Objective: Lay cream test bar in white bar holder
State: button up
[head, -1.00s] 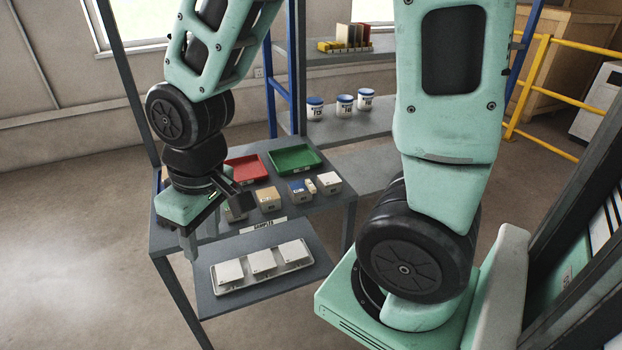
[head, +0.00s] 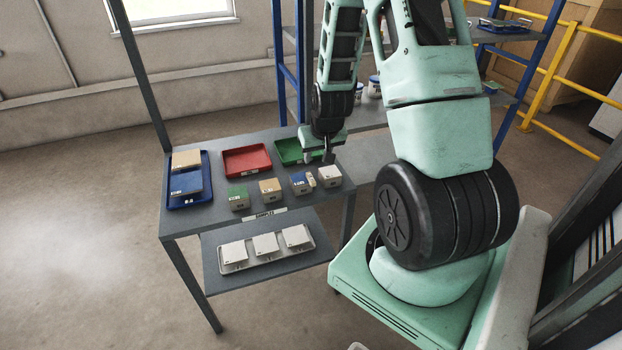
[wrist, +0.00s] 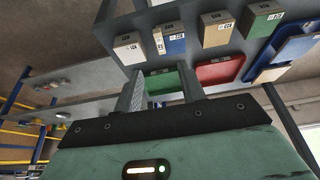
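The small cream test bar (head: 311,179) stands on the table between a blue-topped block and a white block. It also shows in the wrist view (wrist: 158,39) as a narrow pale piece with a label, close beside the blue block. The white block (head: 329,176), which I take as the white bar holder, is just right of it; it shows in the wrist view (wrist: 129,47) too. My gripper (head: 327,157) is above the table's back right, just behind these blocks. In the wrist view my gripper (wrist: 161,90) has its fingers apart with nothing visible between them.
Blue (head: 301,184), tan (head: 270,189) and green (head: 238,199) blocks line the table's front. Red (head: 247,160) and green (head: 288,151) trays lie behind; a blue tray (head: 204,197) sits left. A lower shelf holds a grey tray (head: 308,243) with white pieces.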

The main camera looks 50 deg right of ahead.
send_over(311, 178)
jog(key=s+a, duration=0.1)
jog(key=s, duration=0.1)
notch_tip(311, 178, down, 6)
jog(key=shift+p+x, duration=1.05)
jog(key=shift+x, duration=1.6)
jog(key=shift+s+a+f, duration=0.1)
jog(key=shift+s+a, duration=0.1)
grip_shut()
